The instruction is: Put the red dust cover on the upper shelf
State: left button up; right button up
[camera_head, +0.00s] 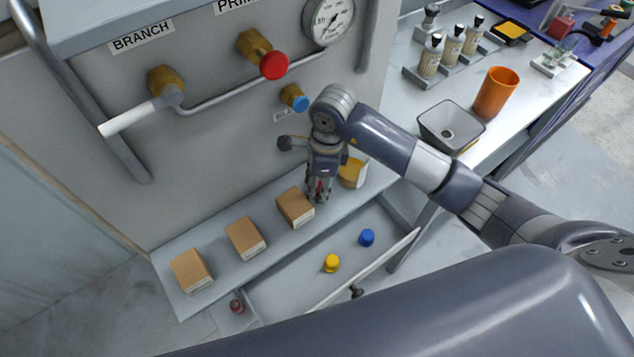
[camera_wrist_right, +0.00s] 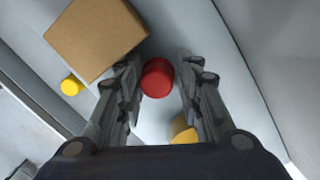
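A red round cap, which looks like the dust cover (camera_wrist_right: 157,78), lies between the fingertips of my right gripper in the right wrist view, with a small gap seen on each side. My right gripper (camera_head: 319,190) points down at the grey ledge (camera_head: 217,225) under the panel, just right of the nearest cardboard box; it also shows in the wrist view (camera_wrist_right: 158,85). Its fingers are apart. In the head view the cap is mostly hidden by the fingers. I cannot tell which surface is the upper shelf. My left gripper is not in view.
Cardboard boxes (camera_head: 245,239) stand along the ledge. A yellow-and-white container (camera_head: 352,172) is close behind my right gripper. The open drawer below holds a yellow cap (camera_head: 331,263) and a blue cap (camera_head: 367,237). The panel has a red knob (camera_head: 273,66).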

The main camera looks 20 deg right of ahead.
jog(key=shift+d+f, duration=0.1)
jog(key=shift+r+p, duration=0.3)
jog(key=shift+r, duration=0.05)
pick_arm(q)
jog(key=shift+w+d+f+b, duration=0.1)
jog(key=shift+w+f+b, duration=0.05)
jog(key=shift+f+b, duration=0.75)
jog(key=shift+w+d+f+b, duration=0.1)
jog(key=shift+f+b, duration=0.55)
jog(key=shift+b, duration=0.35)
pick_arm(e)
notch_tip(320, 180, up, 12)
jog(key=d, duration=0.1)
jog(key=shift+s+d, duration=0.15)
jog(key=shift+f, duration=0.2)
